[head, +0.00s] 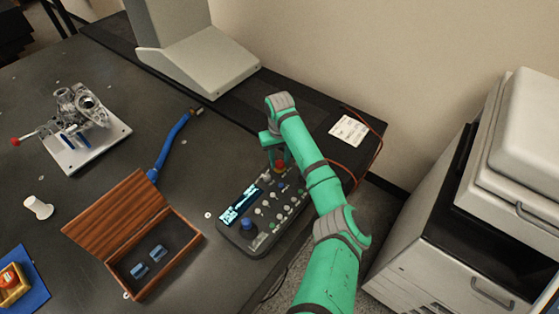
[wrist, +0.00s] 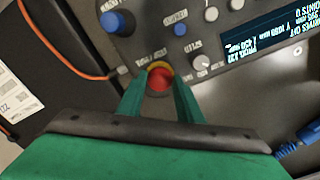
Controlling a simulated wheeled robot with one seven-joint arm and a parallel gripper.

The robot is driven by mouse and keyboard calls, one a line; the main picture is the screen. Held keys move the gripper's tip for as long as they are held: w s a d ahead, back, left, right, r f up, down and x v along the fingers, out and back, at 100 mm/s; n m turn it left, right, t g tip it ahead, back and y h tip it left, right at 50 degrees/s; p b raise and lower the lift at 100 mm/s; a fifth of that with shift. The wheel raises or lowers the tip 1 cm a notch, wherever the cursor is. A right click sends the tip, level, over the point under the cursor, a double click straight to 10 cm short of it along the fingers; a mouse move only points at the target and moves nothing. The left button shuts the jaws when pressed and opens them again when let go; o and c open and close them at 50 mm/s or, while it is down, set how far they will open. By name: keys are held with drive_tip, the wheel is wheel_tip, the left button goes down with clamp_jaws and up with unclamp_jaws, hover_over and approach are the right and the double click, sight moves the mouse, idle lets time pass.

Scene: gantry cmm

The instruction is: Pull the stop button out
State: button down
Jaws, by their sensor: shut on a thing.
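The stop button (wrist: 160,78) is a red knob with a yellow ring at the edge of the dark control panel. In the head view the red button (head: 280,166) shows just below my gripper, at the panel's far end. My gripper (wrist: 161,92) is shut on the stop button, with one green finger on each side of the red knob. The control panel (head: 233,237) lies on the dark table and carries a lit screen, blue knobs and several grey knobs. The button's lower side is partly hidden by the fingers.
An open wooden box (head: 186,228) with blue blocks stands left of the panel. An orange cable (wrist: 62,64) runs beside the panel. A grey column base (head: 195,68) stands at the back, and a white printed card (head: 348,130) lies right of my arm.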

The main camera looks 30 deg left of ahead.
sight(279, 163)
drive_tip(key=shift+r, duration=0.3)
drive_tip(key=shift+w, duration=0.1)
drive_tip(key=c, duration=1.3)
unclamp_jaws()
drive_tip(key=shift+r, duration=0.1)
drive_tip(key=shift+o, duration=0.2)
wheel_tip(279, 163, up, 11)
drive_tip(key=shift+f, duration=0.2)
